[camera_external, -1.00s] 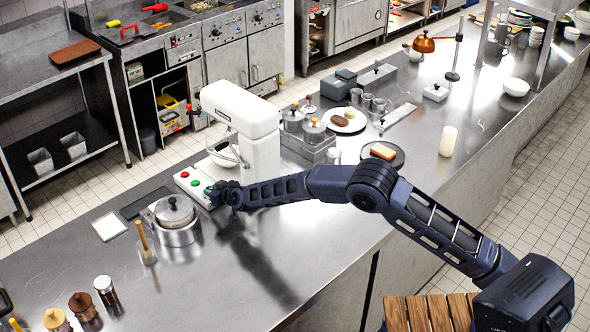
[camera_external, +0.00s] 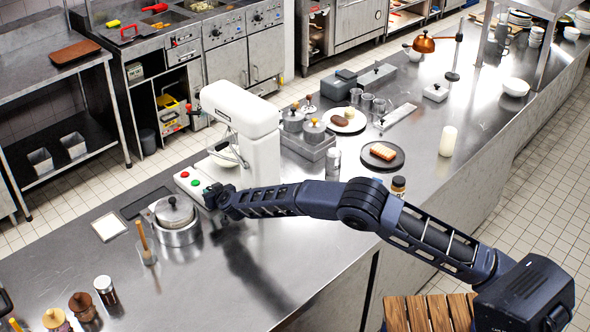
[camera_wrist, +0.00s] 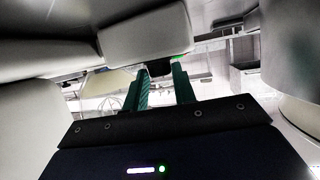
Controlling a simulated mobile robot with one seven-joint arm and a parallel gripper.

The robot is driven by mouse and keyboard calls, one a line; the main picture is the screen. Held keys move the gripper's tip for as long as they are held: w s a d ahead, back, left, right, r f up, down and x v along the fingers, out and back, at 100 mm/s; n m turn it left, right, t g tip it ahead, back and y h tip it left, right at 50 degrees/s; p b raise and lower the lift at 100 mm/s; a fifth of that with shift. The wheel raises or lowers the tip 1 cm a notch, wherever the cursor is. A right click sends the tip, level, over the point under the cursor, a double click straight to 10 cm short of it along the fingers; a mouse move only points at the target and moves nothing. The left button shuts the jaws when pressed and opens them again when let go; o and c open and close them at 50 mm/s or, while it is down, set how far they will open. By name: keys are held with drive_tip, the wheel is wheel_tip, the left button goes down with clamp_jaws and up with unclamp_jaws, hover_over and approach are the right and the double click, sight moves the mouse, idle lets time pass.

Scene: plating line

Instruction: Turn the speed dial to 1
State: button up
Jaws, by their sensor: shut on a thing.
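The white stand mixer (camera_external: 243,125) stands on the steel counter. A light control panel (camera_external: 186,176) with red and green buttons lies at its front. My gripper (camera_external: 212,194) is at the near right end of this panel and hides the speed dial in the outside view. In the wrist view, my gripper's two green fingers (camera_wrist: 158,80) are shut on a small dark piece, which looks like the speed dial (camera_wrist: 154,68). A bit of green (camera_wrist: 183,57) shows beside the right fingertip. The dial's marks and setting cannot be read.
A lidded pot (camera_external: 175,218) stands left of my gripper, near a jar with a wooden-handled tool (camera_external: 146,245). A tray with lidded canisters (camera_external: 307,146) and a dark plate with food (camera_external: 383,155) lie right of the mixer.

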drive_tip(key=shift+f+m+h, duration=0.2)
drive_tip(key=shift+m+h, duration=0.2)
drive_tip(key=shift+s+a+r+m+t+h, duration=0.1)
drive_tip(key=shift+m+t+h, duration=0.4)
drive_tip(key=shift+m+h, duration=0.15)
drive_tip(key=o, duration=1)
drive_tip(key=shift+r, duration=0.15)
drive_tip(key=v, duration=1)
drive_tip(key=shift+s+r, duration=0.15)
drive_tip(key=shift+s, duration=0.25)
